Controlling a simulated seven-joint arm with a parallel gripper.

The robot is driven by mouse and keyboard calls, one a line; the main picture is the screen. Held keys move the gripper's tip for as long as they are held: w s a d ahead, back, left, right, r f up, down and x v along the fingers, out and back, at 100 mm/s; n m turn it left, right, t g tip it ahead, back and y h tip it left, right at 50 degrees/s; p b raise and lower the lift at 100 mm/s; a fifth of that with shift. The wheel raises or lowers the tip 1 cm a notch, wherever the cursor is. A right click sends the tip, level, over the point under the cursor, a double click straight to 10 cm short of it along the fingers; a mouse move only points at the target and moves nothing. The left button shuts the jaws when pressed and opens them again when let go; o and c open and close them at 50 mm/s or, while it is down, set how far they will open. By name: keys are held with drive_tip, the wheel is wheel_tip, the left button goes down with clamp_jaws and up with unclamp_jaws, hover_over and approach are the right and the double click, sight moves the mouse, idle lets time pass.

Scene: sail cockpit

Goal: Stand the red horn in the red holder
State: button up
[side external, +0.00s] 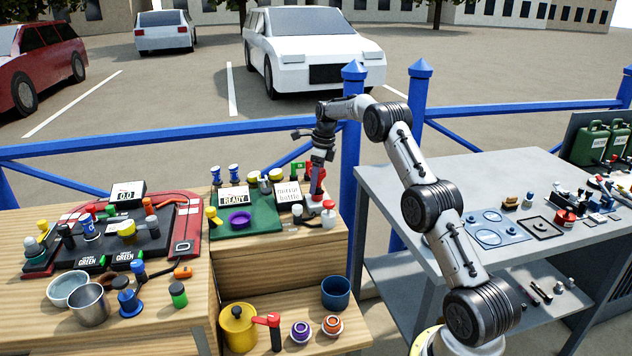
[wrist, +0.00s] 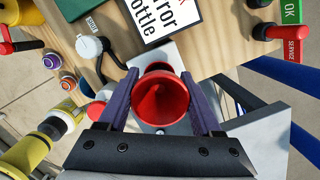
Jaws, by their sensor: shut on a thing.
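The red horn (wrist: 160,98) is between the two purple fingers of my gripper (wrist: 158,88) in the wrist view, its open bell facing the camera. My gripper (side external: 317,172) is shut on it. In the side view, the horn (side external: 316,187) shows as a small red shape below my gripper, over the right end of the upper wooden shelf. A pale block (wrist: 178,58) lies beneath and beyond the horn in the wrist view. I cannot make out the red holder for certain; the horn and fingers cover the area below. Whether the horn touches anything beneath is hidden.
A white card (side external: 289,194) with black lettering stands close left of my gripper. A white bottle with a red top (side external: 328,214) stands just below. A green mat (side external: 258,222) holds a purple bowl (side external: 239,218). A blue railing post (side external: 352,150) rises behind.

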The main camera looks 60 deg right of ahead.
drive_tip(key=shift+f, duration=0.55)
idle(0.6)
drive_tip(key=o, duration=1.2)
drive_tip(key=shift+s+d+r, duration=0.1)
drive_tip(key=shift+s+r, duration=0.15)
drive_tip(key=shift+r, duration=1.55)
drive_tip(key=shift+s+d+r, duration=0.1)
drive_tip(key=shift+s+r, duration=0.2)
drive_tip(key=shift+r, duration=1.5)
drive_tip(key=shift+s+d+r, duration=0.1)
drive_tip(key=shift+s+r, duration=0.15)
drive_tip(key=shift+r, duration=1.55)
